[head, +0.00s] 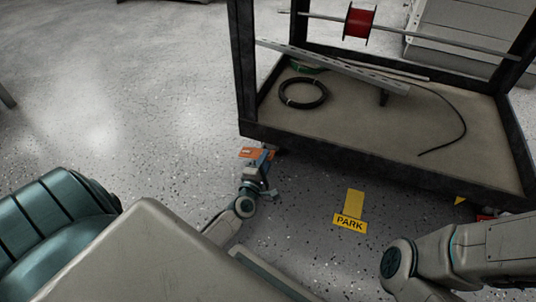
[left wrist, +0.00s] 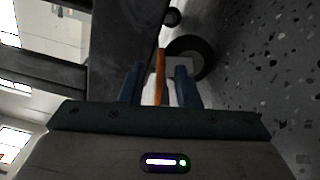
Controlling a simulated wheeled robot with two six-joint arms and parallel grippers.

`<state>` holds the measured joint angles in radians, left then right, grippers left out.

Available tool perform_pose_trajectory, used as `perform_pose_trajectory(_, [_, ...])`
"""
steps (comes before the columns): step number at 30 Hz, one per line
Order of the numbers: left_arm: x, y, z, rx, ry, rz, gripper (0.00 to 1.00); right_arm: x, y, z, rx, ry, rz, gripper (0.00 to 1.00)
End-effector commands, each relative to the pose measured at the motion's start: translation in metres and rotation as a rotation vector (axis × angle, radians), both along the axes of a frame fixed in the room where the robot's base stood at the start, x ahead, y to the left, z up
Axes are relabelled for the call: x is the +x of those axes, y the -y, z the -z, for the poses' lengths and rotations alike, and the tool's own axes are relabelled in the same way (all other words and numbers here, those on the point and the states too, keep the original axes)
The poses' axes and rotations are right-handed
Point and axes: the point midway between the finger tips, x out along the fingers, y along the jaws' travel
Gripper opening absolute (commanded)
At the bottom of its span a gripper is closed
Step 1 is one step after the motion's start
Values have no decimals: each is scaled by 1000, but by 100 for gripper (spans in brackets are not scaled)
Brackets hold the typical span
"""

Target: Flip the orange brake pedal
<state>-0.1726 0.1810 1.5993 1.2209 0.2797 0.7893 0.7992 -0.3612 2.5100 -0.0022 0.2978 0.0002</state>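The orange brake pedal (head: 250,152) sticks out low at the near left corner of the cart, just above the floor. My left gripper (head: 264,160) is right at it. In the left wrist view the pedal (left wrist: 160,75) shows edge-on as a thin orange strip between the two blue fingers of the left gripper (left wrist: 160,88). A gap shows on both sides of the strip, so the gripper is open around it. A caster wheel (left wrist: 190,57) is just behind. My right arm comes in at the lower right; its gripper is out of view.
The dark-framed cart (head: 375,165) holds a black cable coil (head: 303,93), a loose black cable and a metal rail. A red spool (head: 358,22) hangs on a rod above. A yellow PARK marking (head: 350,223) lies on the floor. The speckled floor at left is clear.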

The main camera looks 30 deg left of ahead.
Motion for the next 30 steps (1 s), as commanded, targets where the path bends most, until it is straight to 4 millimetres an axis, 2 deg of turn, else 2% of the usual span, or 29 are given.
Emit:
perform_pose_trajectory(1, [-12, 3, -1, -2, -4, 0, 29, 0, 0, -4, 0, 0, 0, 36])
perform_pose_trajectory(6, [-45, 11, -1, -1, -3, 0, 29, 0, 0, -10, 1, 1, 1, 36])
perform_pose_trajectory(12, [-71, 17, 0, -1, 0, -2, 29, 0, 0, -13, 0, 1, 2, 36])
perform_pose_trajectory(17, [-78, 18, 0, -1, 0, -1, 29, 0, 0, -13, 0, 2, 2, 36])
perform_pose_trajectory(30, [-78, 18, 0, -1, 0, -1, 29, 0, 0, -13, 0, 2, 2, 36])
